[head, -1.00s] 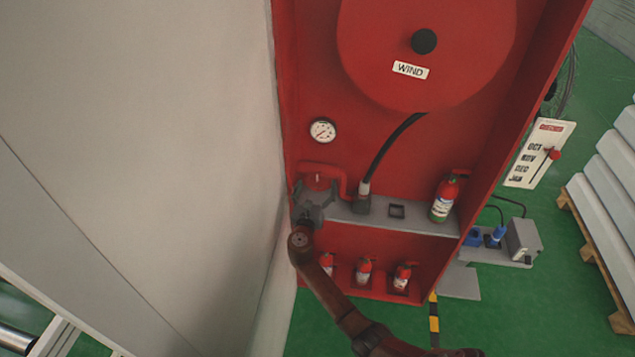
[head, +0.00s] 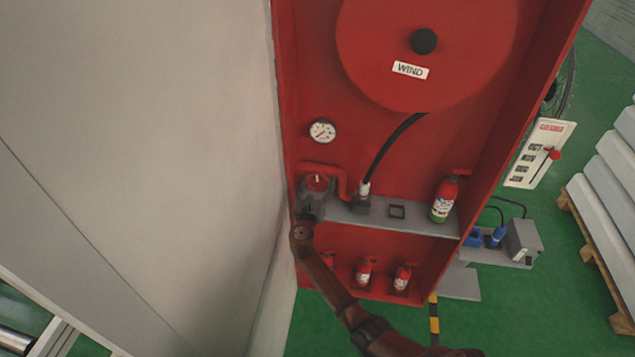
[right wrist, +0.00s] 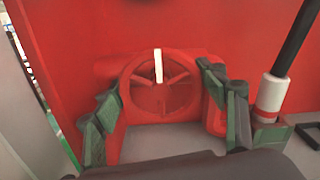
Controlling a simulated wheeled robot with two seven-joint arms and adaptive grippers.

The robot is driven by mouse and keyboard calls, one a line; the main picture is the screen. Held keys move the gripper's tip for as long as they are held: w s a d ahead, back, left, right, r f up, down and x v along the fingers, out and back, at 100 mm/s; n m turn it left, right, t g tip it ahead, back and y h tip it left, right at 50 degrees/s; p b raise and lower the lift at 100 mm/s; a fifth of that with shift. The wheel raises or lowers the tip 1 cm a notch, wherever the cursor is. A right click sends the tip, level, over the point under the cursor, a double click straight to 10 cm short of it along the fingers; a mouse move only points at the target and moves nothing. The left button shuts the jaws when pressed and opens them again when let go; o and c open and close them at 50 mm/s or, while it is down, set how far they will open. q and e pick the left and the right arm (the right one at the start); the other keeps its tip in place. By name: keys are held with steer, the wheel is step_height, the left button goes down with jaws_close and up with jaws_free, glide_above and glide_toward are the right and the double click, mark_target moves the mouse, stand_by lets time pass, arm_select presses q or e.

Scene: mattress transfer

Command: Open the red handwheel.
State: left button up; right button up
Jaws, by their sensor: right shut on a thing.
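The red handwheel (head: 317,183) sits at the left end of the grey shelf inside the red cabinet, beside a red pipe. In the right wrist view the handwheel (right wrist: 160,84) shows its round rim, spokes and a white mark pointing up. My right gripper (head: 311,198) reaches it from below. In the right wrist view its green-and-grey fingers (right wrist: 163,112) stand on the left and right of the wheel, shut on it. The lower part of the wheel is partly hidden by the gripper in the head view. My left gripper is not in view.
A pressure gauge (head: 322,132) is above the wheel. A black hose (head: 391,148) rises from the grey shelf (head: 421,219), which also holds a fire extinguisher (head: 444,199). Smaller extinguishers stand below. A pale wall (head: 150,150) closes off the left side.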

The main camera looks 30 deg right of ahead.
steer(key=shift+c, duration=1.2)
